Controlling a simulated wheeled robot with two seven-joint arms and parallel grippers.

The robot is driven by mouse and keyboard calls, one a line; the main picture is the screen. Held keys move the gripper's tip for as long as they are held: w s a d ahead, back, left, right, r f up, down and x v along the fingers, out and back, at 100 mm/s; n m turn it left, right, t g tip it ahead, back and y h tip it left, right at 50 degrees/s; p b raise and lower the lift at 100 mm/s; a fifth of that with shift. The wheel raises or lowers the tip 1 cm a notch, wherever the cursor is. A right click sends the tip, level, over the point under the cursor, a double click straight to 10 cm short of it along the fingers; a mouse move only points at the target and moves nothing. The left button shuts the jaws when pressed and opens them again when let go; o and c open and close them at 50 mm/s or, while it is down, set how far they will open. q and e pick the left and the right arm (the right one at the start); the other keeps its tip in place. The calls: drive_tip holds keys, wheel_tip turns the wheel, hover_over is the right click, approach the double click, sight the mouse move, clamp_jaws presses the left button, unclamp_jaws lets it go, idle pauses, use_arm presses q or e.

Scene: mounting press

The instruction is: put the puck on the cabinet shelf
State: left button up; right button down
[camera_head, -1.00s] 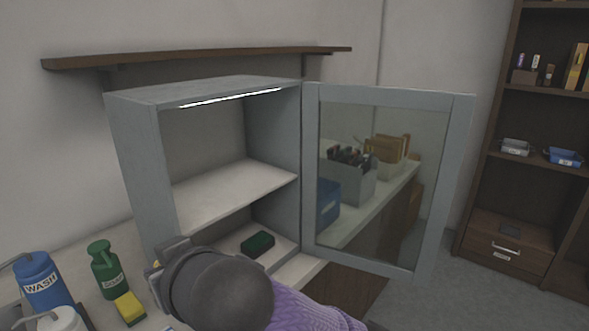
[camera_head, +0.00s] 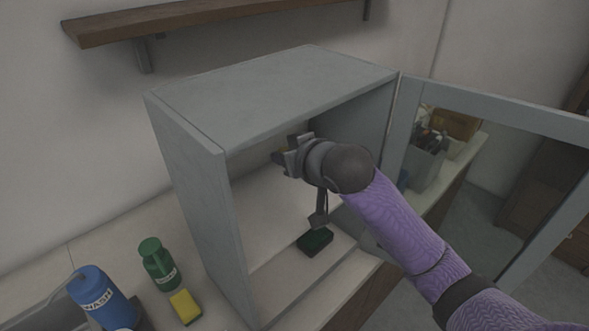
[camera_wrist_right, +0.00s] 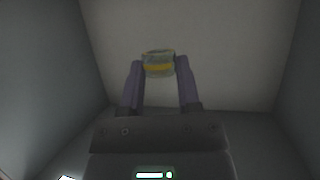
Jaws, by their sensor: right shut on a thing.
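The grey cabinet (camera_head: 275,95) stands open on the counter, with a pale inner shelf (camera_head: 265,222). My right gripper (camera_head: 284,156) reaches through the cabinet's open front, above the shelf. In the right wrist view its two fingers are shut on the puck (camera_wrist_right: 158,66), a small greyish round piece with yellow bands. The puck is held at the fingertips, with a pale cabinet surface beyond it. In the head view the puck is mostly hidden by the gripper, and its gap to the shelf cannot be told. My left gripper is not in view.
The glass door (camera_head: 408,125) is swung open to the right, close to my right arm. A blue wash bottle (camera_head: 98,298), green bottle (camera_head: 157,265) and yellow sponge (camera_head: 186,306) stand left of the cabinet.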

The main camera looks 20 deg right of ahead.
drive_tip(key=r+p, duration=0.1)
drive_tip(key=p, duration=0.2)
hover_over(303, 187)
wheel_tip(303, 187, down, 9)
drive_tip(key=shift+f+b, duration=0.1)
drive_tip(key=shift+b, duration=0.6)
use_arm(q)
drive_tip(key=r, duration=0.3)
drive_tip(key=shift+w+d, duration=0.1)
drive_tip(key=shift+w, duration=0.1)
use_arm(e)
drive_tip(key=shift+f, duration=0.35)
drive_tip(key=shift+f, duration=0.15)
drive_tip(key=shift+c, duration=1.6)
unclamp_jaws()
